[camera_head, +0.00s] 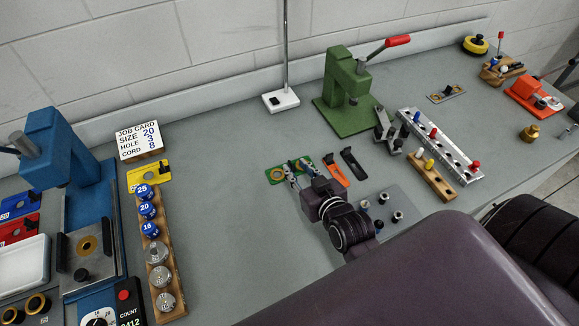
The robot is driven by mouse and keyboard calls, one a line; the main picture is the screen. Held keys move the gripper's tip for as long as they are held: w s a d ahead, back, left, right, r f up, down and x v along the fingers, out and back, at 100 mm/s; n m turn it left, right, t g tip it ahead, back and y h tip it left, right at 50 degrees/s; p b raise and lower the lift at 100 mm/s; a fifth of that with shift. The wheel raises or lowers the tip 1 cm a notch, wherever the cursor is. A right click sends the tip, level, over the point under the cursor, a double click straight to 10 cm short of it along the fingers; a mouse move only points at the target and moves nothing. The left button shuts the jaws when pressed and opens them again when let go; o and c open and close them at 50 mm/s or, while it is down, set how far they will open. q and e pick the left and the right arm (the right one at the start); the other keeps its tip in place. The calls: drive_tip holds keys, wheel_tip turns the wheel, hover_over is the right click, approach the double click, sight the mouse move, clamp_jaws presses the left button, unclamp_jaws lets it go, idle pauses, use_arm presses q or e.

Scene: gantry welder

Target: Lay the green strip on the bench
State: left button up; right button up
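The green strip (274,178), with a gold ring at its left end, shows on or just above the grey bench (230,215) near the middle of the head view. My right gripper (298,170) reaches in from the lower right, with its fingertips over the right part of the green strip. The fingertips are a little apart and cover part of the strip. I cannot tell whether they grip it or whether the strip touches the bench. My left gripper is not in view.
An orange strip (336,174) and a black strip (354,165) lie just right of the green strip. A green press (345,95) stands behind. A wooden rack of discs (177,287) and a blue press (58,165) stand left. The bench between rack and gripper is clear.

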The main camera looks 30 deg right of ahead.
sight(290, 162)
drive_tip(key=shift+x, duration=0.85)
drive_tip(key=p+x, duration=0.1)
drive_tip(key=x, duration=0.2)
drive_tip(key=shift+w+a+f, duration=0.1)
drive_tip(key=shift+w+f, duration=0.1)
drive_tip(key=shift+w, duration=0.15)
drive_tip(key=shift+w+f, duration=0.15)
drive_tip(key=shift+w, duration=0.05)
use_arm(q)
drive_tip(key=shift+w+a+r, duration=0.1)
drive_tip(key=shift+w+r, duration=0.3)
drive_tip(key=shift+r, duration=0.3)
use_arm(e)
drive_tip(key=shift+c, duration=0.3)
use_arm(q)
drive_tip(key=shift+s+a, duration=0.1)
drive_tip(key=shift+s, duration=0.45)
use_arm(e)
clamp_jaws()
